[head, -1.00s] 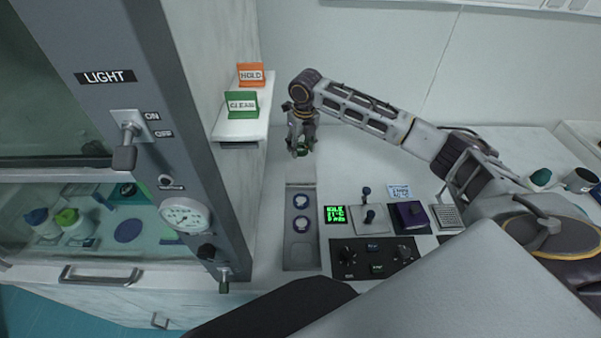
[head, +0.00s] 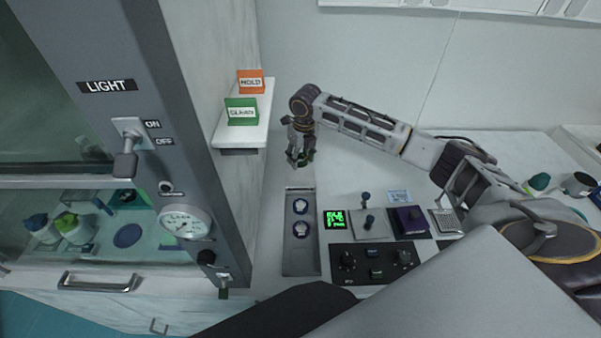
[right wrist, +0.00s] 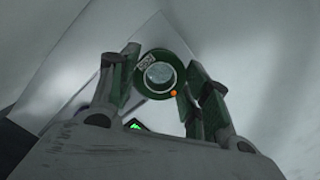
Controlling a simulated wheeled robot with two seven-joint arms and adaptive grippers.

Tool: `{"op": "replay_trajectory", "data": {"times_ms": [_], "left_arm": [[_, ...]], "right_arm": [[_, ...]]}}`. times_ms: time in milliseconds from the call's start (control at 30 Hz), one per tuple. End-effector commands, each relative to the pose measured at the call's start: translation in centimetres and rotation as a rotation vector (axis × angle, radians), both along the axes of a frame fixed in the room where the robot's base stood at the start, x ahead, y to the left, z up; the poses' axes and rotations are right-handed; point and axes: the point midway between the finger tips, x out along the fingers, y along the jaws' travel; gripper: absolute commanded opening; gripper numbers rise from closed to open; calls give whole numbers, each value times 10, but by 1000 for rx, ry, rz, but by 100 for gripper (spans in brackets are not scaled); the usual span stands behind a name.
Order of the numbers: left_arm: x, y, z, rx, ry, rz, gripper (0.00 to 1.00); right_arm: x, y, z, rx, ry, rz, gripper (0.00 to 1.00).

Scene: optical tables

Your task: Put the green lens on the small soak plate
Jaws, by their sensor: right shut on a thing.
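My right gripper (head: 300,161) is above the white worktop, just behind the long grey tray. In the right wrist view, my right gripper (right wrist: 162,90) is shut on the green lens (right wrist: 143,72), a green ring around pale round glass. The lens sits tilted between the two green fingers, with a small label and an orange dot on its rim. In the head view only a little green shows at the fingertips. No plate is marked as the small soak plate, so I cannot tell which it is. My left gripper is not in view.
A shelf with CLEAN (head: 241,112) and HOLD (head: 251,82) signs juts out at left, beside the glass-fronted cabinet.

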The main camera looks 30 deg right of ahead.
Motion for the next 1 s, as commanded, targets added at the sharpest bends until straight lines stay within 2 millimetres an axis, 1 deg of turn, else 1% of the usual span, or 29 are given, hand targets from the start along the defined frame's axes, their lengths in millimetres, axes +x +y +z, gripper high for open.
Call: {"op": "replay_trajectory", "data": {"times_ms": [33, 100, 200, 567, 667, 767, 1000], "left_arm": [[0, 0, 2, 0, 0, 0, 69], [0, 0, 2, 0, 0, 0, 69], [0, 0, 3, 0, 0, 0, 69], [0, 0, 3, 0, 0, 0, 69], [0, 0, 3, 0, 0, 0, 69], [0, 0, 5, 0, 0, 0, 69], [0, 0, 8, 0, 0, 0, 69]], "right_arm": [[0, 0, -7, 0, 2, -1, 23], [0, 0, -15, -1, 2, -1, 23], [0, 0, -21, -1, 0, 0, 23], [0, 0, -24, -1, 0, 0, 23], [0, 0, -28, 0, 1, 0, 23], [0, 0, -36, 1, 2, -1, 23], [-1, 0, -65, -1, 2, 0, 23]]}}
